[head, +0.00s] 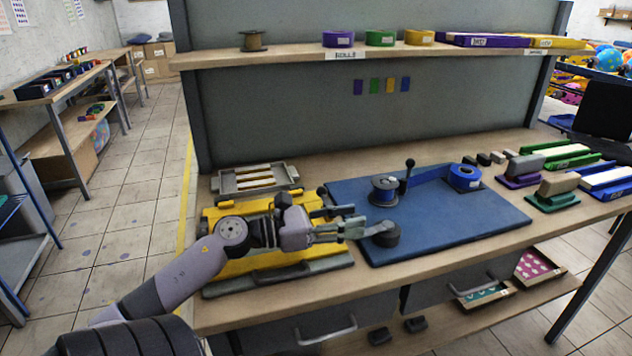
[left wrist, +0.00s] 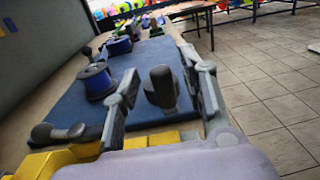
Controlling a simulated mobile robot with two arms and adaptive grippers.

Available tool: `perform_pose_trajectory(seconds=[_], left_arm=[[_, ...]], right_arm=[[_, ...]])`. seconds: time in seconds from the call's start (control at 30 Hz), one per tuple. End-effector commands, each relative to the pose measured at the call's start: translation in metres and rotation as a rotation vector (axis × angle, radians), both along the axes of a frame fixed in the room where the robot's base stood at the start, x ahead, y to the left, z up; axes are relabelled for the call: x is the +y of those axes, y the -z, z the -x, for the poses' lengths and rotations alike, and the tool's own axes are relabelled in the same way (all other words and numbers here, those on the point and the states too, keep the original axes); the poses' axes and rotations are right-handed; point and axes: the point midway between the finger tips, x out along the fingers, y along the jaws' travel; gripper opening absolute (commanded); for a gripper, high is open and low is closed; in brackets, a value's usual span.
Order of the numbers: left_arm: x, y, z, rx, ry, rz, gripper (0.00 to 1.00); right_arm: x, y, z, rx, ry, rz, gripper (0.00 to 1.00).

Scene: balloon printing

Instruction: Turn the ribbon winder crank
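The ribbon winder holds a blue spool (head: 383,190) on a blue mat (head: 470,215). Its crank (head: 408,168), an upright dark lever with a round knob, is just right of the spool. Blue ribbon (head: 430,174) runs from there to a blue roll (head: 465,177). The spool also shows in the left wrist view (left wrist: 97,82). My left gripper (head: 350,231) reaches over the mat's left part, in front of the spool and apart from the crank. Its fingers are spread in the left wrist view (left wrist: 165,95). My right gripper is out of view.
A dark rounded piece (head: 385,235) is at my left fingertips; in the wrist view it stands between or just beyond them (left wrist: 163,88). A yellow press-like fixture (head: 235,262) lies under my left arm. The mat's right part is clear. A shelf (head: 290,58) runs above.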

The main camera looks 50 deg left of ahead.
Motion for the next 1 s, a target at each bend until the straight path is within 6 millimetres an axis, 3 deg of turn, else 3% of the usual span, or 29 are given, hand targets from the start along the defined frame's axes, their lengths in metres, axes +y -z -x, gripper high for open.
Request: perform_pose_trajectory(seconds=[0.3, 0.5, 1.0], left_arm=[[0.03, 0.001, 0.058, 0.001, -0.003, 0.002, 0.4], [0.042, 0.0, 0.081, -0.001, -0.001, 0.0, 0.4], [0.044, -0.003, 0.086, -0.001, -0.003, 0.006, 0.4]], right_arm=[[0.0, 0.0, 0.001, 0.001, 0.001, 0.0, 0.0], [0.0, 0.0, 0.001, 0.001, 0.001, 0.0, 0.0], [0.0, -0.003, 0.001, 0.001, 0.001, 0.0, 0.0]])
